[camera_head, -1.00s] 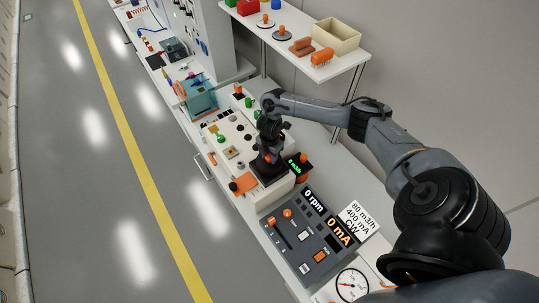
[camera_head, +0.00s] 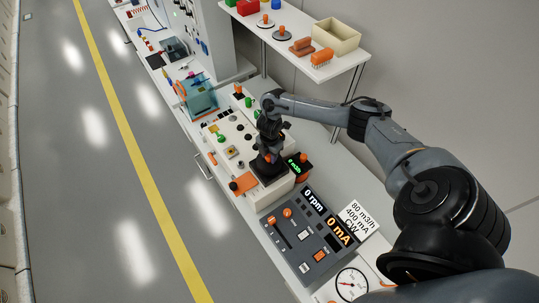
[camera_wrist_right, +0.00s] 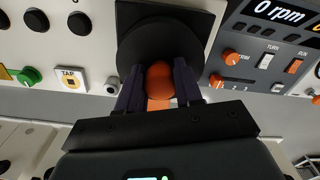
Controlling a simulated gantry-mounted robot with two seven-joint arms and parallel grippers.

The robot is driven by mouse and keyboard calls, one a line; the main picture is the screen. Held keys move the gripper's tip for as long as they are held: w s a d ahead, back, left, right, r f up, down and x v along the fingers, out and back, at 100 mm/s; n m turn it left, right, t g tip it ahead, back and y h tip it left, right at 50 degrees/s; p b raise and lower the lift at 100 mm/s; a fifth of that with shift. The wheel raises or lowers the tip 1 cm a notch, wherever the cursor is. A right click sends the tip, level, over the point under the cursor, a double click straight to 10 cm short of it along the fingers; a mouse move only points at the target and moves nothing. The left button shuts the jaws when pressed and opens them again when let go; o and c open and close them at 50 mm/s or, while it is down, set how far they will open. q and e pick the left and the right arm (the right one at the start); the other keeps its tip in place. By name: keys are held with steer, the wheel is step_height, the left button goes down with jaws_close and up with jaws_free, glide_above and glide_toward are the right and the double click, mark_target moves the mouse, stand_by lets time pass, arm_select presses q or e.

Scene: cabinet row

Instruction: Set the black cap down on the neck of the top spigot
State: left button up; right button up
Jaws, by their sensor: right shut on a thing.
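My right gripper (camera_head: 268,166) is over the cream panel, pointing down at a black square plate (camera_head: 281,181). In the right wrist view its fingers (camera_wrist_right: 160,83) are shut on an orange ball knob. The knob sits on a round black disc, which I take to be the black cap (camera_wrist_right: 150,42). Below the disc lies the black square plate (camera_wrist_right: 207,20). The disc hides whatever is directly under it, so I cannot see the spigot neck or tell whether the cap touches it. My left gripper is not in view.
The cream panel (camera_head: 219,128) carries several knobs and buttons. A grey control console (camera_head: 296,238) with a "0 rpm" display stands close beside it. A black box with green digits (camera_head: 297,161) is just right of the gripper. A shelf (camera_head: 330,66) hangs above.

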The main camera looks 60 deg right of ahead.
steer(key=shift+s+f, duration=0.1)
steer(key=shift+f, duration=0.2)
jaws_close()
steer(key=o, duration=1.2)
jaws_free()
steer(key=shift+c, duration=0.2)
steer(key=shift+r, duration=0.1)
